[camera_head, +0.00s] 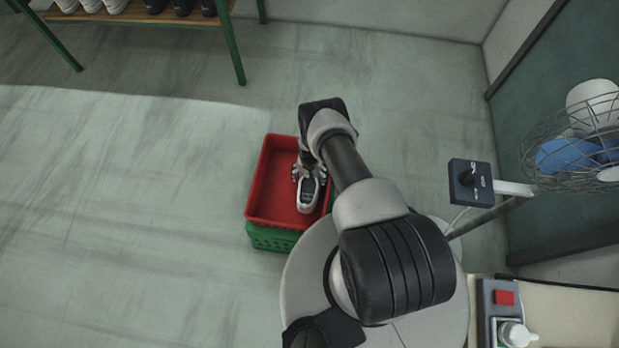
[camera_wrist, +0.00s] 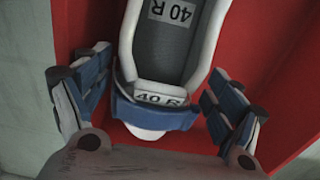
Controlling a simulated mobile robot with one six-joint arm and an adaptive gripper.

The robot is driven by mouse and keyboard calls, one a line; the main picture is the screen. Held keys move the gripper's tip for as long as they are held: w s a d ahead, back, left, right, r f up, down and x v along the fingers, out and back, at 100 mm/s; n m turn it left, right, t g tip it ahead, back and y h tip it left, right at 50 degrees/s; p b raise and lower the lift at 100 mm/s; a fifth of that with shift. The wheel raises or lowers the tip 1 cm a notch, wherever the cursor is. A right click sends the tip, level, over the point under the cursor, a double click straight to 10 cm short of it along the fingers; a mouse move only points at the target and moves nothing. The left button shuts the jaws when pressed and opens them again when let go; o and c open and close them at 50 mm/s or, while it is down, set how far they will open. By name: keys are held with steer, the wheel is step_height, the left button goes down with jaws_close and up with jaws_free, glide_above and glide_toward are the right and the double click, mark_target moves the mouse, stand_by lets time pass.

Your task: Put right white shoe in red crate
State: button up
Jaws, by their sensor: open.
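The white shoe (camera_head: 307,201) is at the right side of the red crate (camera_head: 266,190), over its red floor. In the wrist view the shoe (camera_wrist: 172,55) has a white rim, a grey insole, a blue heel band and "40 R" labels. My gripper (camera_head: 310,174) is above the crate. In the wrist view my gripper (camera_wrist: 158,70) is open, with one finger on each side of the shoe's heel and a visible gap on the right. The shoe's toe is out of the wrist view. I cannot tell whether its sole rests fully on the crate floor.
The red crate sits on a green crate (camera_head: 272,238) on the floor. A wooden rack (camera_head: 140,14) with white and dark shoes stands at the top left. A fan (camera_head: 580,140) and its control box (camera_head: 472,184) are at the right. The floor to the left is clear.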

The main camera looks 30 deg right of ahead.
step_height(320, 180, up, 10)
steer(key=p, duration=0.3)
steer(key=shift+f+p, duration=0.15)
steer(key=shift+p, duration=0.2)
steer(key=w+r+n+t, duration=0.1)
steer(key=w+r, duration=0.3)
steer(key=r, duration=0.6)
steer(key=w+r, duration=0.5)
steer(key=r, duration=0.4)
step_height(320, 180, up, 23)
steer(key=a+n+t, duration=0.1)
steer(key=a+n, duration=0.1)
steer(key=a, duration=0.1)
steer(key=s+a+r+n+t, duration=0.1)
steer(key=s+a+r, duration=0.1)
steer(key=s+r, duration=0.6)
steer(key=s+a+r+n, duration=0.15)
steer(key=s+r, duration=0.35)
steer(key=r, duration=0.6)
steer(key=s+a+r, duration=0.1)
steer(key=s+r, duration=0.1)
steer(key=s, duration=0.7)
steer(key=s+a+r+n+t, duration=0.1)
steer(key=s+a+r, duration=0.1)
steer(key=s, duration=0.8)
steer(key=shift+r+t, duration=0.3)
steer(key=shift+r, duration=0.4)
